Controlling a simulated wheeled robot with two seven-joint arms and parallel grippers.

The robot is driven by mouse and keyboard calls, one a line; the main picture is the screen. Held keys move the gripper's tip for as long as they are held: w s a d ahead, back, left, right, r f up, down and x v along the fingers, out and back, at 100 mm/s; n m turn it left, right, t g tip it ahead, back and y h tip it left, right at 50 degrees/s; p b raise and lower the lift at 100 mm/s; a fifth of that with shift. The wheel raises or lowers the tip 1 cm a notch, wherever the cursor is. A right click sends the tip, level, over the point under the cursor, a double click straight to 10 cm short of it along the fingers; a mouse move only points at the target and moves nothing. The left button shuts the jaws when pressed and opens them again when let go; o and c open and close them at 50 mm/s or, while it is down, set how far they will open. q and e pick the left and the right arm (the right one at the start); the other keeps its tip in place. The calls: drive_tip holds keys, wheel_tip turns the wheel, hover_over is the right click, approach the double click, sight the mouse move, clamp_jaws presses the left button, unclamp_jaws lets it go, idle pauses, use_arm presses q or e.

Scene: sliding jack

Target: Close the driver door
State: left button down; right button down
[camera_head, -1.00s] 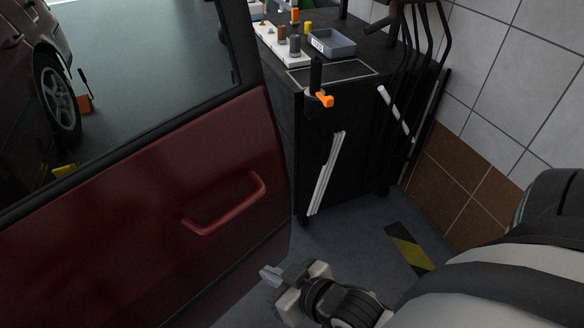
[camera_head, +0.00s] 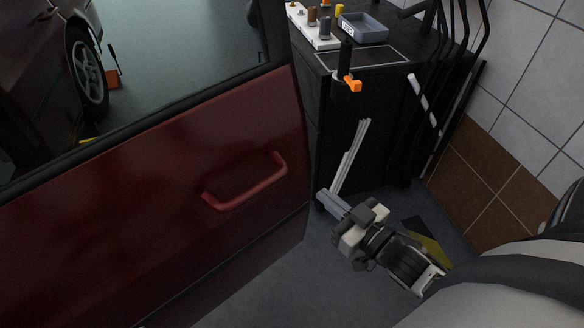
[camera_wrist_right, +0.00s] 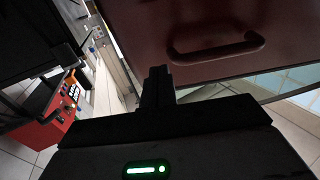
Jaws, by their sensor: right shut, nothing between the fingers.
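The red driver door (camera_head: 140,200) stands open across the left and middle of the head view, with its window above and a red pull handle (camera_head: 246,182) near its right edge. My right gripper (camera_head: 328,202) is shut and empty, just right of the door's edge and lower than the handle, with a gap to it. In the right wrist view the shut fingers (camera_wrist_right: 157,80) point toward the door panel (camera_wrist_right: 200,25); the door handle (camera_wrist_right: 217,50) is to their right. My left gripper is not in view.
A black tool cart (camera_head: 345,130) with a grey tray (camera_head: 363,28) and an orange-handled tool stands behind the door's edge. A tiled wall (camera_head: 530,110) is at the right. A red machine (camera_wrist_right: 50,115) shows in the right wrist view. Grey floor lies below the gripper.

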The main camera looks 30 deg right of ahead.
approach(292, 168)
drive_tip(key=w+a+r, duration=0.4)
drive_tip(key=w, duration=0.2)
drive_tip(key=shift+w+r, duration=0.1)
drive_tip(key=shift+w, duration=0.1)
